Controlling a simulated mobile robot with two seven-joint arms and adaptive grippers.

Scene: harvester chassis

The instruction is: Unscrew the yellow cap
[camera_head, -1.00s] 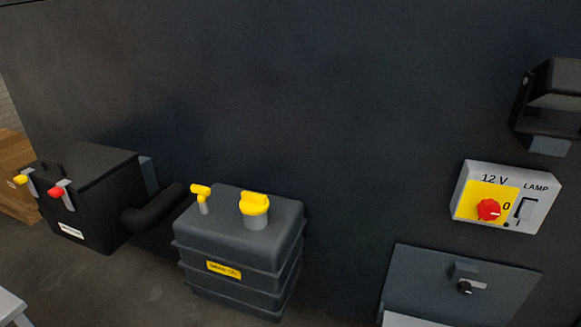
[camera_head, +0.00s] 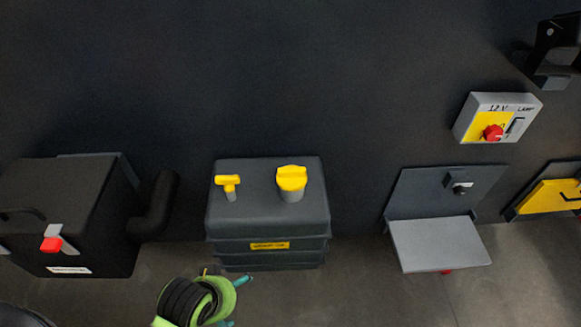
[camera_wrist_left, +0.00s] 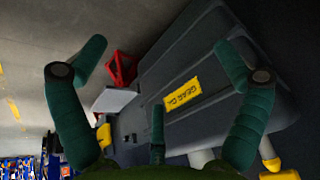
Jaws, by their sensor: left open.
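The yellow cap (camera_head: 291,178) sits upright on a short grey neck on top of the dark grey tank (camera_head: 267,226). A yellow T-shaped handle (camera_head: 228,181) on a thin grey stem stands to its left. My left gripper (camera_head: 236,301) is below the tank in the head view, apart from the cap and empty. In the left wrist view its green fingers (camera_wrist_left: 160,80) are spread open, with the tank's label (camera_wrist_left: 182,92) between them. Yellow parts at the lower right there are partly cut off; I cannot tell which is the cap. My right gripper is not in view.
A black box (camera_head: 75,215) with a red terminal clamp (camera_head: 51,244) stands left of the tank, with a thick black pipe (camera_head: 156,205) between. A grey shelf (camera_head: 437,243) and a switch box (camera_head: 497,117) are on the wall to the right. The wall above the tank is bare.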

